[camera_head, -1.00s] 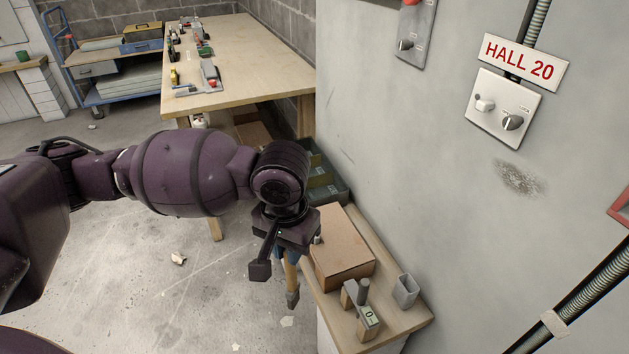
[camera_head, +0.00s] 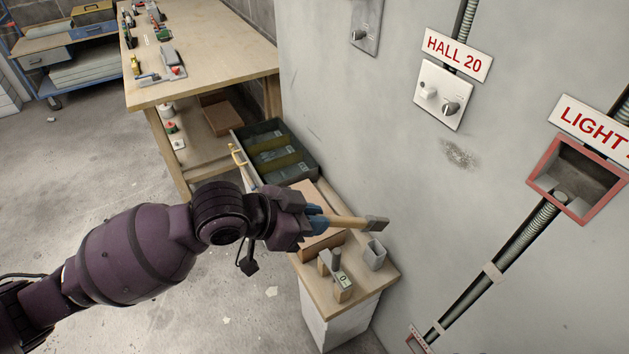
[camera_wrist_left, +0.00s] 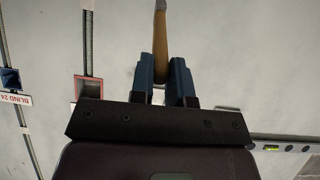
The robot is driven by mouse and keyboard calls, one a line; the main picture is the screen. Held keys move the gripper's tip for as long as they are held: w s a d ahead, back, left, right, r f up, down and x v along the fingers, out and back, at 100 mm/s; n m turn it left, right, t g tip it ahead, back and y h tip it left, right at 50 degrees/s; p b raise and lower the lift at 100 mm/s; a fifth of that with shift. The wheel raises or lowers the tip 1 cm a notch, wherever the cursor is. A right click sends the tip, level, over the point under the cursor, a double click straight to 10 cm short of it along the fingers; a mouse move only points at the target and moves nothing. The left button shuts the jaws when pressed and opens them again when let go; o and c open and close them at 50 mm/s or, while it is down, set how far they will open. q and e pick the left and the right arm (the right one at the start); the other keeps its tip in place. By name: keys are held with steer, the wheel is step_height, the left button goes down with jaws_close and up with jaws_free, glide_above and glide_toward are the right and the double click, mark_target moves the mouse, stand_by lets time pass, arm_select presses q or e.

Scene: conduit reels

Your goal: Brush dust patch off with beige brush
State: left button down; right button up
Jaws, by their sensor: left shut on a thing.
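The dust patch (camera_head: 459,153) is a dark grey smudge on the pale wall, below the HALL 20 switch plate. My left gripper (camera_head: 318,219) is shut on the beige brush (camera_head: 348,222) and holds it above the small bench, with its grey end toward the wall, apart from the patch. In the left wrist view the beige brush (camera_wrist_left: 160,42) sits between the blue fingers of my left gripper (camera_wrist_left: 164,78), and its far end is cut off by the frame. My right gripper is not in view.
A HALL 20 switch plate (camera_head: 443,95) is above the patch. A red-framed box (camera_head: 578,178) and a diagonal conduit (camera_head: 510,257) lie to the right.

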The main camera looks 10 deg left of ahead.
arm_select(q)
steer(key=r+t+h+p, duration=0.1)
steer(key=r, duration=0.1)
steer(key=w+r+t+h+p, duration=0.1)
steer(key=r+h, duration=0.1)
steer(key=d+r+t+h+p, duration=0.1)
steer(key=r, duration=0.1)
steer(key=shift+w+h+p, duration=0.15)
steer(key=shift+h+p, duration=0.15)
steer(key=shift+h, duration=0.1)
steer(key=shift+n+t, duration=0.5)
steer(key=shift+t, duration=0.4)
steer(key=x, duration=0.2)
steer(key=p+x, duration=0.1)
steer(key=x, duration=0.2)
steer(key=shift+w+r, duration=0.2)
steer(key=shift+w, duration=0.25)
steer(key=shift+w, duration=0.1)
